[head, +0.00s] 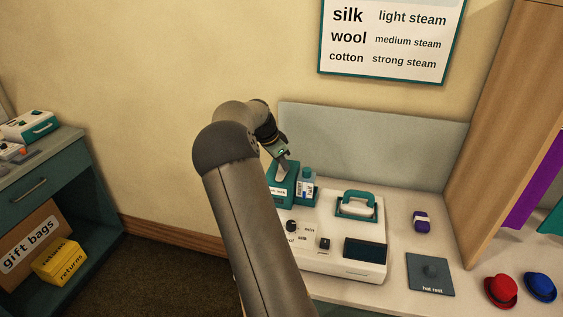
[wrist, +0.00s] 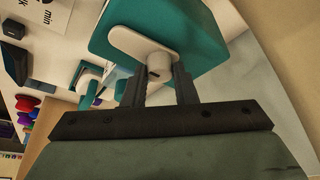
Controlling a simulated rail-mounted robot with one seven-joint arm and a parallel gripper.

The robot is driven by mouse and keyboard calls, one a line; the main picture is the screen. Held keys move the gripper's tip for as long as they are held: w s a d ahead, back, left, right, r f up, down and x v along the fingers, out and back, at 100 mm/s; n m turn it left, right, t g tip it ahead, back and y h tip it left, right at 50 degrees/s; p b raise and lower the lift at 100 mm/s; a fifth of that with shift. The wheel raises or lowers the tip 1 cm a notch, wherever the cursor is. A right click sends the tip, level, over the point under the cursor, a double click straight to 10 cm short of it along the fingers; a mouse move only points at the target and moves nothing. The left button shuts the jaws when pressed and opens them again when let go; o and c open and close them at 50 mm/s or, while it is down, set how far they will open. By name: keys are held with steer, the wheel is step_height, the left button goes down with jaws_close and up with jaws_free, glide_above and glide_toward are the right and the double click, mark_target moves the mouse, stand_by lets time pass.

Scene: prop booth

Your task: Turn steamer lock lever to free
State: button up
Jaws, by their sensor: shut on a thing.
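The steamer (head: 343,262) is a white unit on the counter with a dial, a small dark switch and a dark panel. A teal block (head: 284,190) with a white label stands at its back left. In the wrist view the teal block (wrist: 205,28) carries a pale, rounded lever (wrist: 130,42). My gripper (wrist: 160,82) is shut on the lever's lower end, where a small round part shows between the fingertips. In the head view my gripper (head: 284,162) reaches the top of the teal block; the lever is hidden there. I cannot read any lever marking.
A bottle (head: 306,184) stands right beside the teal block. A teal-handled iron (head: 357,204) sits on the steamer's back. A purple item (head: 421,222), a hat rest (head: 431,272), a red hat (head: 502,290) and a blue hat (head: 540,287) lie to the right. A grey panel (head: 400,140) stands behind.

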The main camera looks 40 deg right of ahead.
steer(key=shift+f, duration=0.1)
steer(key=o, duration=1)
steer(key=b+v, duration=0.1)
steer(key=v, duration=1.6)
steer(key=shift+a+r+b, duration=0.15)
steer(key=shift+r+b, duration=0.1)
steer(key=shift+b, duration=0.1)
steer(key=s+a+f+n+y, duration=0.1)
steer(key=s+a+f+n, duration=0.4)
steer(key=s+a, duration=0.4)
steer(key=s+a+f+n+y, duration=0.2)
steer(key=s+a+f+n, duration=0.2)
steer(key=s+a+n, duration=0.4)
steer(key=s+a+f+n+t+y, duration=0.1)
steer(key=s+a+f+n, duration=0.4)
steer(key=s+a, duration=0.6)
steer(key=shift+s+a+f+n, duration=0.15)
steer(key=shift+s+n, duration=0.3)
steer(key=shift+s, duration=0.9)
steer(key=shift+s+a+f+n, duration=0.15)
steer(key=shift+s+n, duration=0.3)
steer(key=shift+s, duration=0.9)
